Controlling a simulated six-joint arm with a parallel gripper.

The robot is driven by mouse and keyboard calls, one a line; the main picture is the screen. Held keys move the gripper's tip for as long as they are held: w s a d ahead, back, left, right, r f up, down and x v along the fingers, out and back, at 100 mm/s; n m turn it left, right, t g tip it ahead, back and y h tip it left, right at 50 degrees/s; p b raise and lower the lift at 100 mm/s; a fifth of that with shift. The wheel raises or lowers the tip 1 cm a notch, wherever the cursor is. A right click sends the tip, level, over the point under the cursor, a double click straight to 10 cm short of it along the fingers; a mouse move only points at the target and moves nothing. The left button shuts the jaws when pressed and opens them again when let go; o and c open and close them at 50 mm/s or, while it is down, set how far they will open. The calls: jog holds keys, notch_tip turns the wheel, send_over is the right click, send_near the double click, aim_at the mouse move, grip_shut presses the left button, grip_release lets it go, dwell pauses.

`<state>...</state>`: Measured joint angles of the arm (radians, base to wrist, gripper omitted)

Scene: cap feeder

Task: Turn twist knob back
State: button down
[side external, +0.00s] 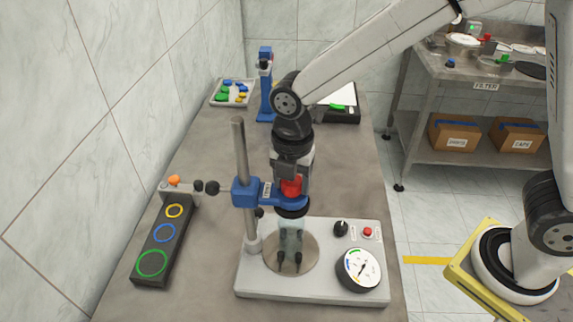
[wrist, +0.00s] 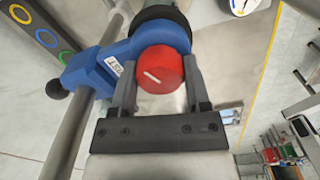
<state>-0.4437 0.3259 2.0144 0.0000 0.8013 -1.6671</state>
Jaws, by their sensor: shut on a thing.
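The red twist knob (wrist: 161,70) sits on top of the blue clamp arm (side external: 248,192), with a white pointer line on its face. In the wrist view the line is tilted, running from upper left to lower right. My gripper (wrist: 160,85) is shut on the knob, with one finger on each side of it. In the side view my gripper (side external: 291,178) comes down from above onto the knob (side external: 291,187), which is partly hidden between the fingers. Below the clamp head a clear bottle (side external: 291,238) stands on the round plate (side external: 270,252).
The white base (side external: 310,290) carries a dial gauge (side external: 359,268), a black knob (side external: 341,228) and a red button (side external: 367,231). A metal post (side external: 240,150) rises left of the clamp. A dark ringed block (side external: 150,240) lies left. A parts tray (side external: 231,103) stands behind.

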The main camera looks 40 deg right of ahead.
jog(key=n, duration=0.3)
jog(key=shift+n, duration=0.4)
jog(key=n, duration=0.4)
jog(key=shift+c, duration=0.8)
grip_release()
jog(key=m, duration=0.4)
jog(key=shift+m, duration=2)
